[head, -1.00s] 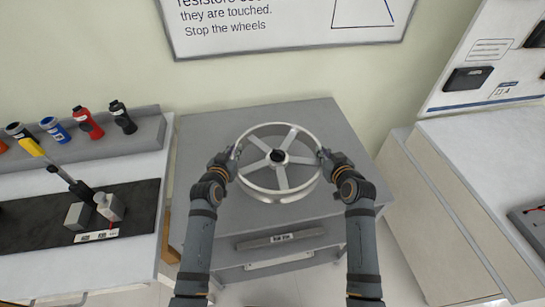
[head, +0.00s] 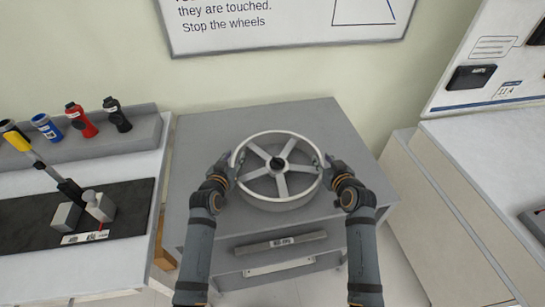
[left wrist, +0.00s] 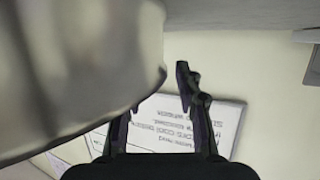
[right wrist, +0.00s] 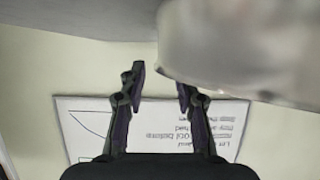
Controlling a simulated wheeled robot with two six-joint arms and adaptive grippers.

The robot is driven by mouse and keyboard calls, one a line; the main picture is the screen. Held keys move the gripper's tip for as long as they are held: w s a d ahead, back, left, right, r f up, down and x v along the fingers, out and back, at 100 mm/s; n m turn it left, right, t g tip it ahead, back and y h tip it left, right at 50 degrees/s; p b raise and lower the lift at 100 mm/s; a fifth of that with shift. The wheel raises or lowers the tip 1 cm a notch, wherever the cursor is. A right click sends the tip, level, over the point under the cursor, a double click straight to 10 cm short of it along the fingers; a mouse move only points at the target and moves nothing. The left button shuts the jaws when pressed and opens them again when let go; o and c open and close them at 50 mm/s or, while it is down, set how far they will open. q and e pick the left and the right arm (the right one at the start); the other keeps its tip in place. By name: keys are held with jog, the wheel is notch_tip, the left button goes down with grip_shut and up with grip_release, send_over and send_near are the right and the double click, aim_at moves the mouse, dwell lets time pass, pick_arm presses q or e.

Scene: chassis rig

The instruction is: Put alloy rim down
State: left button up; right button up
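The silver alloy rim (head: 291,202) lies flat, spokes up, on the grey cabinet top and appears to rest on it. My left gripper (head: 234,163) is at its left side and my right gripper (head: 324,163) at its right side. In the left wrist view, the rim (left wrist: 70,75) hides part of one finger of my left gripper (left wrist: 155,90), and a clear gap shows between the fingers. In the right wrist view, the rim (right wrist: 225,50) partly hides one fingertip of my right gripper (right wrist: 160,82), whose fingers are also apart.
The grey cabinet top (head: 195,130) has free room around the rim. A left bench (head: 130,240) carries a black mat, a clamp-like tool and several bottles. A white counter (head: 490,160) stands at the right. A sign (head: 280,25) hangs on the wall behind.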

pick_arm(q)
jog(key=shift+s, duration=0.2)
jog(key=v, duration=1.1)
jog(key=shift+s, duration=0.25)
pick_arm(e)
jog(key=v, duration=1.2)
pick_arm(q)
jog(key=shift+s, duration=0.1)
